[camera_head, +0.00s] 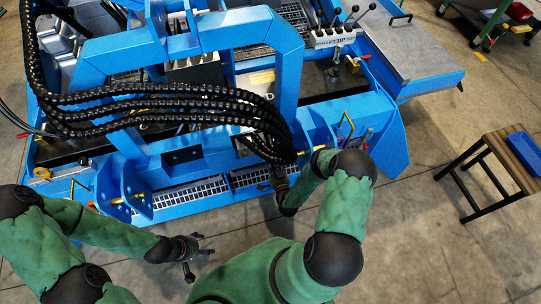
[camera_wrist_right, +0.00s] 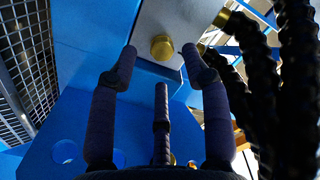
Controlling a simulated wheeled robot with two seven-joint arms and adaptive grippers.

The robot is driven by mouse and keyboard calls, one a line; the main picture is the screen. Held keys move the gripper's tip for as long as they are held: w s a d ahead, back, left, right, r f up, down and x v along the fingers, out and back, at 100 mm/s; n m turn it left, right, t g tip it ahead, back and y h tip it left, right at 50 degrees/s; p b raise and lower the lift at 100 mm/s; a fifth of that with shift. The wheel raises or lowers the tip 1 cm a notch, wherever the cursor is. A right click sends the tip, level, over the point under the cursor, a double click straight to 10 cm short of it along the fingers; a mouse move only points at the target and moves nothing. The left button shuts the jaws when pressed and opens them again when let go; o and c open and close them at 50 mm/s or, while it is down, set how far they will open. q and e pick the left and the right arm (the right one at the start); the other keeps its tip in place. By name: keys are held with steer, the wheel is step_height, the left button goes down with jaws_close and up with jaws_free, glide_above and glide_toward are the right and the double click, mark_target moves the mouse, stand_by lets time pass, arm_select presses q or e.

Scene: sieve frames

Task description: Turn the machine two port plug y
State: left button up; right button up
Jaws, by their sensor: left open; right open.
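The blue machine (camera_head: 215,150) fills the upper part of the head view. In the right wrist view a brass hex plug (camera_wrist_right: 162,47) sits on a pale plate (camera_wrist_right: 172,22) of blue metal. My right gripper (camera_wrist_right: 160,62) is open, with its fingertips spread either side of and below the plug. I cannot tell whether they touch it. In the head view my right gripper (camera_head: 279,178) is small and dark at the machine's front edge, and the plug is not clear there. My left gripper (camera_head: 200,252) is open and empty above the floor in front of the machine.
Thick black hoses (camera_head: 150,95) loop across the machine; hoses (camera_wrist_right: 290,80) also hang close right of my right gripper. A perforated step (camera_head: 200,190) runs along the front. A small table with a blue tray (camera_head: 527,152) stands at right. The floor between is clear.

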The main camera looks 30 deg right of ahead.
steer(key=v, duration=0.9)
steer(key=shift+w+a, duration=0.1)
steer(key=shift+w, duration=0.05)
steer(key=w+a+r+n+g+y+p, duration=0.2)
steer(key=w+a+n+g+y+p, duration=0.2)
steer(key=a+g+y, duration=0.35)
steer(key=s+a+r+n+g+p, duration=0.1)
steer(key=s+a+r+g, duration=0.4)
steer(key=s, duration=0.3)
steer(key=s+a+r+n+g+p, duration=0.1)
steer(key=s+a+r+g+p, duration=0.1)
steer(key=s+a+r+g, duration=0.2)
steer(key=s+a+r, duration=0.3)
steer(key=s+r, duration=0.1)
steer(key=s, duration=0.1)
steer(key=shift+r+n+g, duration=0.15)
steer(key=shift+n+g, duration=0.2)
steer(key=shift+n, duration=0.05)
steer(key=shift+y, duration=0.25)
